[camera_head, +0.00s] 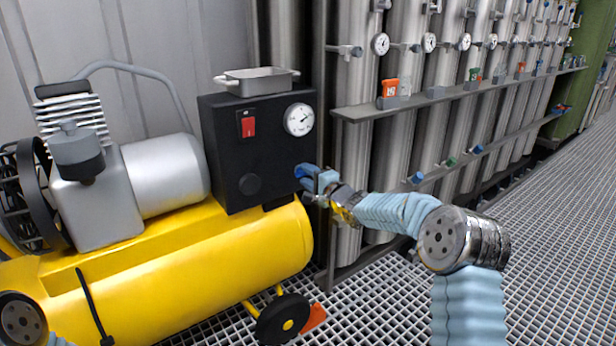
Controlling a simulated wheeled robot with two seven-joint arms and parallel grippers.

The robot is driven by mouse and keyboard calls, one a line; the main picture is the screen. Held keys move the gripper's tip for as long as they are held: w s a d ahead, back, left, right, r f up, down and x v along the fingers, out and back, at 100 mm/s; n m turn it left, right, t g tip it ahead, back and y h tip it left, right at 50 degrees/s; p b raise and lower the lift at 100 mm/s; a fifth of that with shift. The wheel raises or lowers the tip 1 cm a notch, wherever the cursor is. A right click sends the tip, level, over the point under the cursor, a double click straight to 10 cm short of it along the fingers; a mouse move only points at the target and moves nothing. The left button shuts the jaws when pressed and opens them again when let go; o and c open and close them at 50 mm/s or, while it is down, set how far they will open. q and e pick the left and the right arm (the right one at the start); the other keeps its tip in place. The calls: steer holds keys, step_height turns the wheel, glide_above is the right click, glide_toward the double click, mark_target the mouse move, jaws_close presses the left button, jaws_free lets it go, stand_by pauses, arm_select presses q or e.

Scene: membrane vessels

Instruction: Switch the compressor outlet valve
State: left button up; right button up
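The compressor has a yellow tank (190,275) and a black control box (235,150) on its right end. A small bright blue part (304,171), which looks like a valve handle, shows at the box's lower right edge. The valve body is hidden or too small to make out. My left gripper is not in view.
The box carries a red switch (248,124), a gauge (299,119) and a black knob (250,184), with a metal tray (258,80) on top. Tall steel vessels (398,120) and a grey shelf rail (445,95) stand close behind my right arm. The grating floor (560,230) is clear at the right.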

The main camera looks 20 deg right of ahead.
steer(key=shift+w, duration=0.1)
steer(key=c, duration=0.7)
steer(key=shift+n, duration=0.3)
steer(key=n, duration=0.2)
steer(key=shift+n, duration=0.3)
steer(key=n, duration=0.3)
steer(key=shift+f+n, duration=0.1)
steer(key=shift+n, duration=0.2)
steer(key=n+b, duration=0.1)
steer(key=n, duration=0.3)
steer(key=shift+n+b, duration=1)
steer(key=shift+n, duration=1.5)
